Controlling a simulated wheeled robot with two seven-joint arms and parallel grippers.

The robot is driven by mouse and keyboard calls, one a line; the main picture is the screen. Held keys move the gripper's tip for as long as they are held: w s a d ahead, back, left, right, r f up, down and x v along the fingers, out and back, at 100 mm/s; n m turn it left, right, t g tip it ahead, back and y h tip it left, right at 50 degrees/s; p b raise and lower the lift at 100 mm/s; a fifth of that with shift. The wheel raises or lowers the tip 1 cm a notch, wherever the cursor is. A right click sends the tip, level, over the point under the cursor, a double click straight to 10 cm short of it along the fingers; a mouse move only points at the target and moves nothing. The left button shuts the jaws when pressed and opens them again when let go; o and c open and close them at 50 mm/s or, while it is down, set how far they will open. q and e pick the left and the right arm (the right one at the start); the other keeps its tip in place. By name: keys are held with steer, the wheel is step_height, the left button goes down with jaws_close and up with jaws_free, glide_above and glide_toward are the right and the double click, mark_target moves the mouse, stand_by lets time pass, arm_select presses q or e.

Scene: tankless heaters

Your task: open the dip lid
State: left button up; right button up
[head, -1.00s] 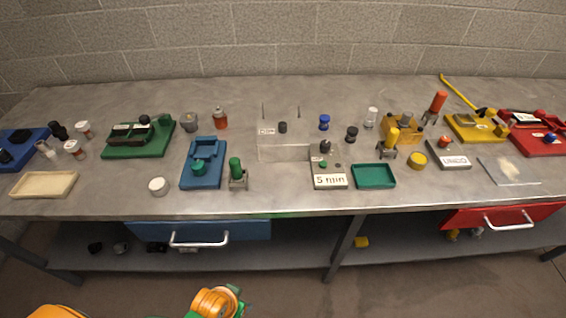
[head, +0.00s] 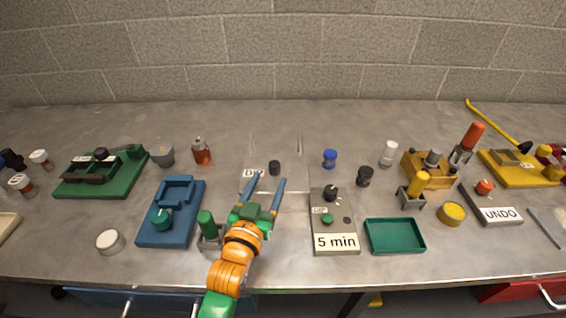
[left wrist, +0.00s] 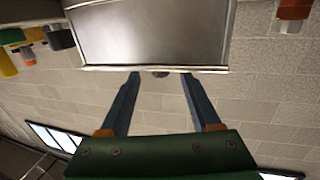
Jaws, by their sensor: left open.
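The dip station (head: 293,200) is a clear, glassy box in the middle of the bench, with a "DIP" label (head: 250,174) that is partly covered by my gripper. A black knob (head: 274,168) shows at its back, just beyond my fingertips. My left gripper (head: 266,182) is open over the station, its two blue-grey fingers spread and empty. In the left wrist view, the fingers (left wrist: 160,76) stand either side of a small dark knob (left wrist: 160,74) at the edge of a shiny grey panel (left wrist: 150,35). I cannot tell whether they touch the knob. My right gripper is out of view.
A green cylinder in a stand (head: 207,225) is close left of my arm. The "5 min" timer (head: 335,222) is close right, with a green tray (head: 394,236) beyond. A blue fixture (head: 172,211) stands further left. A blue-capped bottle (head: 330,158) is behind right.

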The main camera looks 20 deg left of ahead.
mark_target(273, 170)
arm_select(q)
steer(key=shift+w, duration=0.15)
steer(key=shift+r, duration=0.3)
steer(key=shift+w+r+p, duration=0.3)
steer(key=shift+w+p, duration=0.05)
steer(key=shift+w, duration=0.6)
steer(key=w, duration=0.4)
steer(key=shift+a+f, duration=0.1)
steer(key=shift+f, duration=0.25)
steer(key=shift+s, duration=0.1)
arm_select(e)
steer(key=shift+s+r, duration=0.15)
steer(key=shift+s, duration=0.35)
arm_select(q)
steer(key=shift+s+r, duration=0.1)
steer(key=shift+c, duration=0.6)
jaws_close()
